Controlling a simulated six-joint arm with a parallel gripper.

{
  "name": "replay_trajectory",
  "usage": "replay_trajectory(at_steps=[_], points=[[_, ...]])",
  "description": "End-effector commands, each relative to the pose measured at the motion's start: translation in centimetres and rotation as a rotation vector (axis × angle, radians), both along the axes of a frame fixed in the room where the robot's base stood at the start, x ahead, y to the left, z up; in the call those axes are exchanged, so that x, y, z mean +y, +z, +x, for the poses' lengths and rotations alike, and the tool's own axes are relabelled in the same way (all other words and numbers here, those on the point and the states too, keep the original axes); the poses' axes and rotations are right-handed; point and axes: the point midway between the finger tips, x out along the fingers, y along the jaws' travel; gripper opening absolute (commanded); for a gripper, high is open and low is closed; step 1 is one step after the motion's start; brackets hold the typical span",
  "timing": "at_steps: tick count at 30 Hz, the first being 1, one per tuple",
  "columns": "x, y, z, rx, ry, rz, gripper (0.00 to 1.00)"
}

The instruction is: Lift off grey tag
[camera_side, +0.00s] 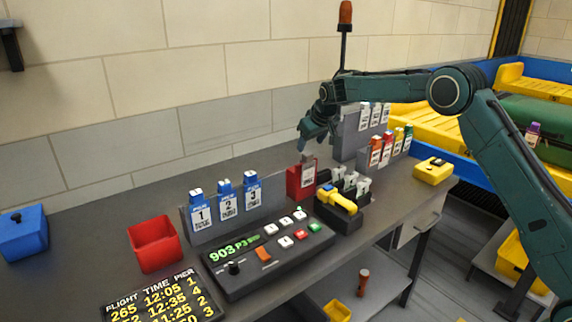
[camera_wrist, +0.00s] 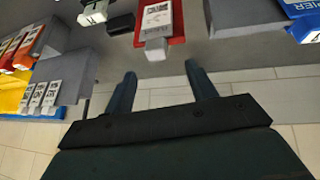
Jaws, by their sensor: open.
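The grey tag (camera_side: 309,174) with a white label stands in a small red holder (camera_side: 294,183) on the bench in the side view. In the wrist view the tag (camera_wrist: 157,18) shows at the top with its grey tab (camera_wrist: 156,48) toward my fingers, in front of the red holder (camera_wrist: 178,36). My gripper (camera_side: 305,148) is above the holder, pointing down. In the wrist view my gripper (camera_wrist: 160,70) is open, with its two fingers apart and nothing between them. The tab lies just beyond the gap between the fingertips, apparently not touched.
Blue numbered tags (camera_side: 227,201) stand in a rack to the left. A control console (camera_side: 265,252) and a yellow-handled device (camera_side: 340,199) are in front. Racks of coloured tags (camera_side: 388,147) are behind right. A red bin (camera_side: 154,246) sits at left.

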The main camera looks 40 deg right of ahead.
Motion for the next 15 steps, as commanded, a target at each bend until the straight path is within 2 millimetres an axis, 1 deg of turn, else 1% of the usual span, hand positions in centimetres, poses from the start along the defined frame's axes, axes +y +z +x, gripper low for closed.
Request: replay_trajectory(at_steps=[4, 15], points=[[-0.17, -0.79, 0.46, 0.0, 0.0, 0.0, 0.57], [-0.3, -1.28, 0.79, 0.0, 0.0, 0.0, 0.57]])
